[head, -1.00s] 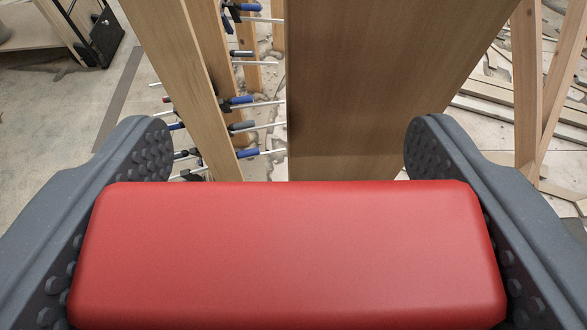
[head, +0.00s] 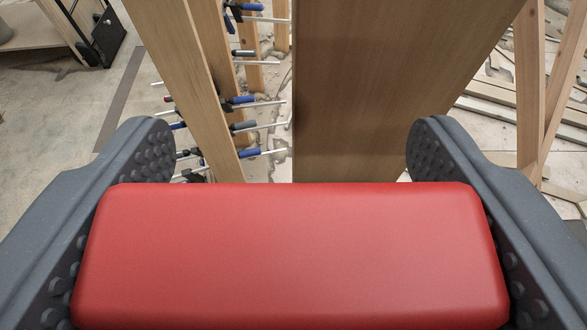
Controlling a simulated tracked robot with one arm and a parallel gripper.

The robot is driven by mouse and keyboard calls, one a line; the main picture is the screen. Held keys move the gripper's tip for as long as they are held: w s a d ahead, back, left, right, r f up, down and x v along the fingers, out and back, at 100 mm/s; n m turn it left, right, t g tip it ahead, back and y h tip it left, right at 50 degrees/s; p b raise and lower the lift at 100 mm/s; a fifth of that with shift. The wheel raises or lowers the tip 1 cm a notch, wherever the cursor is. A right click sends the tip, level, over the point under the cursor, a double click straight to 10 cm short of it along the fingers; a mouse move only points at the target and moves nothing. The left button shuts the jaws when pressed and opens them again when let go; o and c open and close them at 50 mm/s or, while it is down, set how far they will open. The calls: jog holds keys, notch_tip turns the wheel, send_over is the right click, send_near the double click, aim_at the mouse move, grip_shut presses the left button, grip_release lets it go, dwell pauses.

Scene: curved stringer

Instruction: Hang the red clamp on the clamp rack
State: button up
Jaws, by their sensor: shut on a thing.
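A large smooth red block (head: 290,255), which looks like part of the red clamp, fills the bottom middle of the head view. My gripper (head: 290,165) is shut on it, with one dark grey studded finger against each end. The rest of the clamp is out of view. Ahead and left of centre, several clamps with blue and black handles and metal bars (head: 262,103) hang among upright wooden posts. This looks like the clamp rack (head: 190,80), but I cannot tell for certain. The red block is nearer to me than the posts and looks apart from them.
A wide brown wooden panel (head: 385,90) stands right of the posts, ahead of my gripper. Crossed wooden legs (head: 530,95) and boards (head: 490,112) are at the far right. A black hand truck (head: 100,40) stands at the upper left. The floor at left (head: 50,120) is clear.

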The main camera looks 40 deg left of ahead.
jog(key=shift+f, duration=1.45)
jog(key=shift+f, duration=0.1)
jog(key=shift+f+b, duration=0.4)
jog(key=shift+f, duration=1.05)
jog(key=shift+f, duration=0.2)
jog(key=shift+f, duration=0.3)
jog(key=o, duration=1.6)
